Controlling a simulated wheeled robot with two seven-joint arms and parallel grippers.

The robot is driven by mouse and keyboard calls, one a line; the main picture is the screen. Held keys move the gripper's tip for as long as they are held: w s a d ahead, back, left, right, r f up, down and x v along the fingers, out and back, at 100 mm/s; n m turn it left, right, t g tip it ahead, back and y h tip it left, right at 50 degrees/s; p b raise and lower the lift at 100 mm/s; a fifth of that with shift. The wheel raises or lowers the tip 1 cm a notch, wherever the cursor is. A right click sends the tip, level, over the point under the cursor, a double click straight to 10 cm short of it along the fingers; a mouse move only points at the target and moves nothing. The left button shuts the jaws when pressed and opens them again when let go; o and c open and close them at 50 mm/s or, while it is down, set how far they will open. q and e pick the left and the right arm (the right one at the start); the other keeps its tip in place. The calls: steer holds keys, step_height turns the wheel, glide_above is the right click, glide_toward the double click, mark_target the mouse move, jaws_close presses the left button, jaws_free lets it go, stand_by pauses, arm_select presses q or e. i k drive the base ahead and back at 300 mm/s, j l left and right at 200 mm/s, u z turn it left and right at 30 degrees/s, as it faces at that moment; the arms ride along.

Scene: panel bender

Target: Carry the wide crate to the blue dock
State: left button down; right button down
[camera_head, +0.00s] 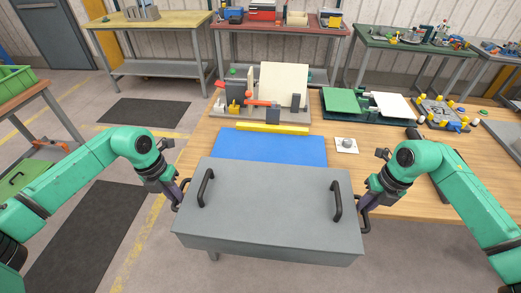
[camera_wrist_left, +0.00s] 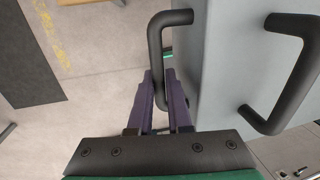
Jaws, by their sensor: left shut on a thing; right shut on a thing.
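The wide crate (camera_head: 270,205) is a grey lidded box with two dark handles on top and one dark handle at each end. It is at the near side of the wooden table, in front of the blue dock (camera_head: 265,144), and hides the dock's near edge. My left gripper (camera_head: 179,198) is shut on the crate's left end handle. The left wrist view shows its purple fingers (camera_wrist_left: 165,98) at the dark bar of that handle (camera_wrist_left: 157,50). My right gripper (camera_head: 364,212) is shut on the right end handle. The crate looks about level.
A yellow bar (camera_head: 272,127) lies along the dock's far edge, with a fixture (camera_head: 260,95) of orange and grey parts behind it. A white pad with a knob (camera_head: 346,145) sits right of the dock. Green and white panels (camera_head: 367,103) stand further back. Floor shows at left.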

mark_target(269, 155)
steer(key=i+j, duration=0.1)
steer(key=i, duration=0.85)
